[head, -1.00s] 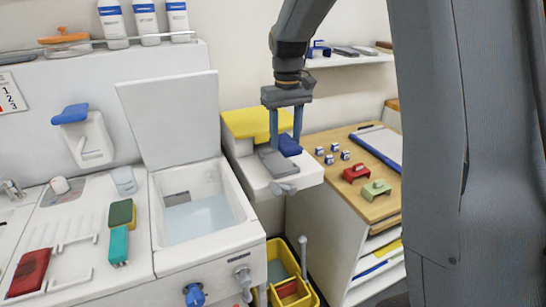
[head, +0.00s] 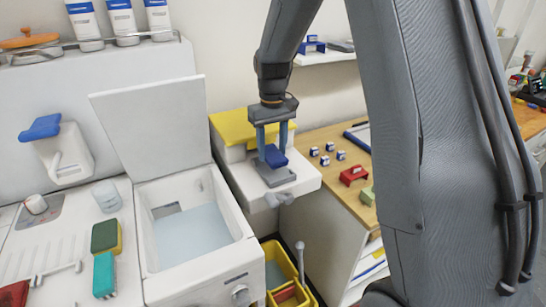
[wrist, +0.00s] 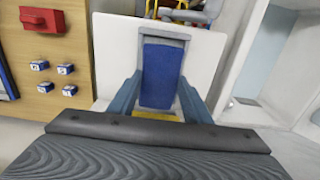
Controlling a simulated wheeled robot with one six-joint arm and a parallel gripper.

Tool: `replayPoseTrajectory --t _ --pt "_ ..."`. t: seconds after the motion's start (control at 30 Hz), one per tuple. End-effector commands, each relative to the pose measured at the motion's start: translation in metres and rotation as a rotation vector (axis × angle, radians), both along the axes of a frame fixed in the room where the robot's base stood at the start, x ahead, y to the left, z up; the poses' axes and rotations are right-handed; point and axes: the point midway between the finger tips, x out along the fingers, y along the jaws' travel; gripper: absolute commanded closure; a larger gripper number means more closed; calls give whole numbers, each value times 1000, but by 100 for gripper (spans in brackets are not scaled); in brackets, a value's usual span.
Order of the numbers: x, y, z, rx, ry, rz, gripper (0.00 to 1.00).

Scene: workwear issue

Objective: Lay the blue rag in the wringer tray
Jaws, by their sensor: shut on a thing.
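The blue rag (head: 275,156), a small folded-looking block, is held between the two fingers of my gripper (head: 272,150). It also shows in the wrist view (wrist: 161,72), lying between the fingers of my gripper (wrist: 158,88). A flat grey tray (head: 279,180), which looks like the wringer tray, sits on the white unit with the yellow top. The rag is over the tray in the head view and hides its back part. The tray's grey edge shows around the rag in the wrist view (wrist: 164,36). I cannot tell whether the rag touches the tray.
A white basin (head: 150,262) with a raised lid (head: 155,125) stands to the left. A yellow bucket (head: 268,250) is below the unit. To the right, a wooden counter (head: 325,185) bears small blue-and-white blocks, a red piece (head: 353,176) and a green piece (head: 367,195).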

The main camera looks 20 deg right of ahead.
Motion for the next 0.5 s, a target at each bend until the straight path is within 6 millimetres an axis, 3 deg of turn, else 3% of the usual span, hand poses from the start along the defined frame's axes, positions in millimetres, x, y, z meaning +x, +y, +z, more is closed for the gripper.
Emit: replayPoseTrajectory --t 0.3,0.5 --pt "-1 -2 -35 0 2 -3 81" --pt "0 -2 -36 0 0 -4 81"
